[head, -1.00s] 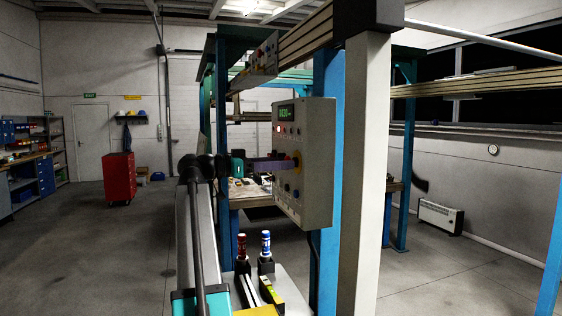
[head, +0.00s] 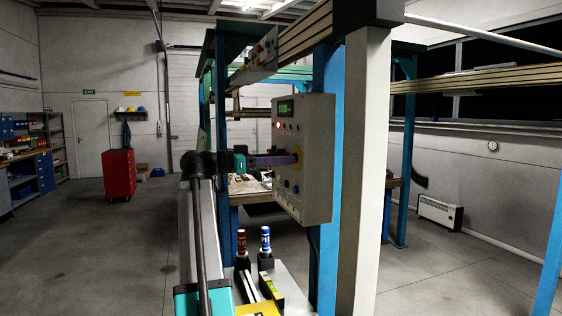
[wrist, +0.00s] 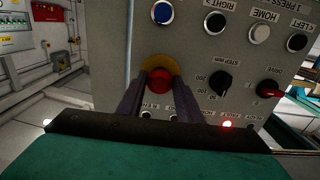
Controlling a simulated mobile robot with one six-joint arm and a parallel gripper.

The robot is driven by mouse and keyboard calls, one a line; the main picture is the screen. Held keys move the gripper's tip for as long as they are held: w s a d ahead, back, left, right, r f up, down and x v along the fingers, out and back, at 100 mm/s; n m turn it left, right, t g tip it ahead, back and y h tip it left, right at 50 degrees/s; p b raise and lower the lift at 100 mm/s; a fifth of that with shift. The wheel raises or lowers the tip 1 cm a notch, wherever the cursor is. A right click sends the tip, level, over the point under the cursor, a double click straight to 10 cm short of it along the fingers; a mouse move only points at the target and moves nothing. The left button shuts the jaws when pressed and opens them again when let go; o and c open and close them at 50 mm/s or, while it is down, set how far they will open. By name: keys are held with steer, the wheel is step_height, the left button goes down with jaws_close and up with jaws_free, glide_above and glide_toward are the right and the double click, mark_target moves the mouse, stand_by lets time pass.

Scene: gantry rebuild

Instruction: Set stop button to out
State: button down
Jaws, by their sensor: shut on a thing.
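The red stop button (wrist: 159,78) with its yellow surround (wrist: 160,63) sits on the grey control panel (wrist: 200,40) in the wrist view. In the head view my gripper (head: 291,159) reaches the panel from the left. How far the button stands out is hard to tell.
A red lamp (wrist: 227,124) glows on the panel. Two marker-like bottles (head: 265,240) stand below the panel. A grey post (head: 362,180) rises at its right.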

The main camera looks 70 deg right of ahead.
steer(key=shift+w+a+f, duration=0.1)
steer(key=shift+w+f, duration=0.05)
steer(key=shift+w+a+b, duration=0.25)
steer(key=shift+b, duration=0.45)
steer(key=c, duration=1.6)
jaws_free()
steer(key=o, duration=0.3)
steer(key=shift+w+a, duration=0.15)
steer(key=shift+a, duration=0.05)
steer(key=shift+o, duration=0.2)
steer(key=b+v, duration=0.3)
steer(key=v, duration=1)
steer(key=shift+w, duration=0.2)
steer(key=shift+a, duration=0.1)
